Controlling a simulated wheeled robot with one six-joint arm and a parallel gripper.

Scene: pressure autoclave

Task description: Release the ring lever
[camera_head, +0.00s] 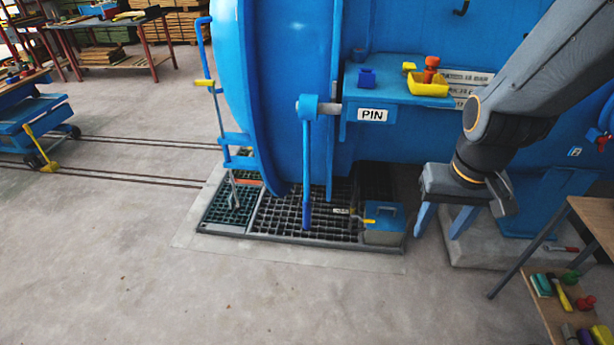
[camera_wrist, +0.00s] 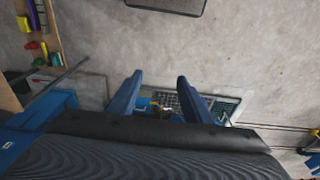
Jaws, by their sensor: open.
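A blue lever (camera_head: 307,165) hangs straight down from a round hub on the blue vessel's front ring, left of the PIN label (camera_head: 372,115). A thin blue upright rod with a yellow grip (camera_head: 204,83) stands further left on the ring. I cannot tell for certain which one is the ring lever; the hanging one looks likely. My gripper (camera_head: 443,218) is at the right of the hanging lever, well apart from it, with its blue fingers pointing down. In the wrist view my gripper (camera_wrist: 159,80) is open and empty, and neither lever is clearly visible.
A blue shelf (camera_head: 400,88) with a yellow tray (camera_head: 428,85) juts from the vessel. A floor grating (camera_head: 300,215) and a grey-blue box (camera_head: 384,225) lie below. A wooden tool stand (camera_head: 560,318) is at the lower right. The floor at front left is clear.

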